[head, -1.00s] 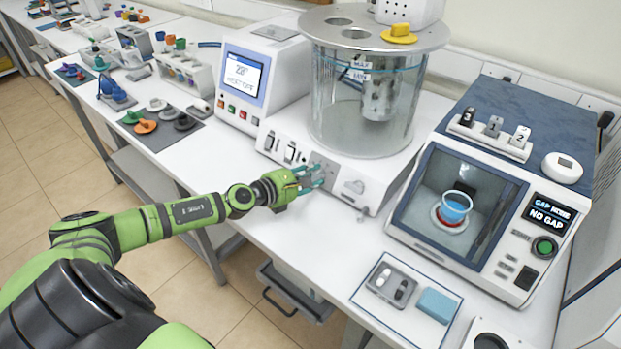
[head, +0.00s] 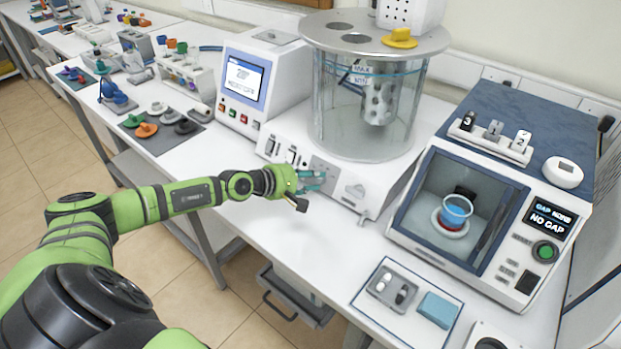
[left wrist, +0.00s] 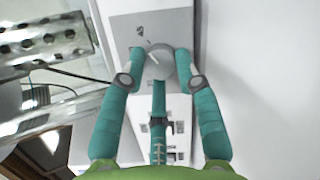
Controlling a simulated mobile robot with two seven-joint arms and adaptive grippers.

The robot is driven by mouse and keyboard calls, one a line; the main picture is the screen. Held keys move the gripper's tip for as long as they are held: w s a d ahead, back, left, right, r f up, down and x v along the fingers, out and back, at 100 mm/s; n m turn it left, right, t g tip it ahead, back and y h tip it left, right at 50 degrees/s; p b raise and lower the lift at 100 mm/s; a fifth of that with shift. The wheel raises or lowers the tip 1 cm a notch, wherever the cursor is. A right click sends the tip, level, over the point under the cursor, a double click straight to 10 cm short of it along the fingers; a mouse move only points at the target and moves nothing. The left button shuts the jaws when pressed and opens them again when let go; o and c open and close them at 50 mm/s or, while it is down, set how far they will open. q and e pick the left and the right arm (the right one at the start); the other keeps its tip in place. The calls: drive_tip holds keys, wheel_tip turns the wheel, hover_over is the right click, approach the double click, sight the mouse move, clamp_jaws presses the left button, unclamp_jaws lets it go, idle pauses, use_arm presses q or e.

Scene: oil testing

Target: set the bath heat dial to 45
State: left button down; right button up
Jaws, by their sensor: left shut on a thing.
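The bath is a clear round tank (head: 330,110) on a white base (head: 372,182). The heat dial, a grey round knob (left wrist: 158,63) with a pale pointer line, is on a grey panel (head: 326,168) on the front of the base. My left gripper (head: 318,180) is at this panel, its teal fingers shut on the knob. In the left wrist view, the fingertips (left wrist: 160,70) sit on both sides of the knob. In the head view, the fingers cover the dial. My right gripper is not in view.
A control box with a lit screen (head: 244,78) stands to the left. A glass-fronted tester (head: 425,250) reading "NO GAP" stands to the right. The bench front below my gripper is clear.

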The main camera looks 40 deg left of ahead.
use_arm(q)
drive_tip(key=shift+d+m, duration=0.1)
drive_tip(key=shift+m, duration=0.2)
drive_tip(key=c, duration=0.9)
unclamp_jaws()
drive_tip(key=shift+s+a+r, duration=0.15)
drive_tip(key=shift+s+a, duration=0.05)
drive_tip(key=shift+s, duration=0.1)
drive_tip(key=v, duration=0.4)
drive_tip(key=shift+s, duration=0.2)
drive_tip(key=shift+v, duration=3.4)
drive_tip(key=shift+r, duration=0.15)
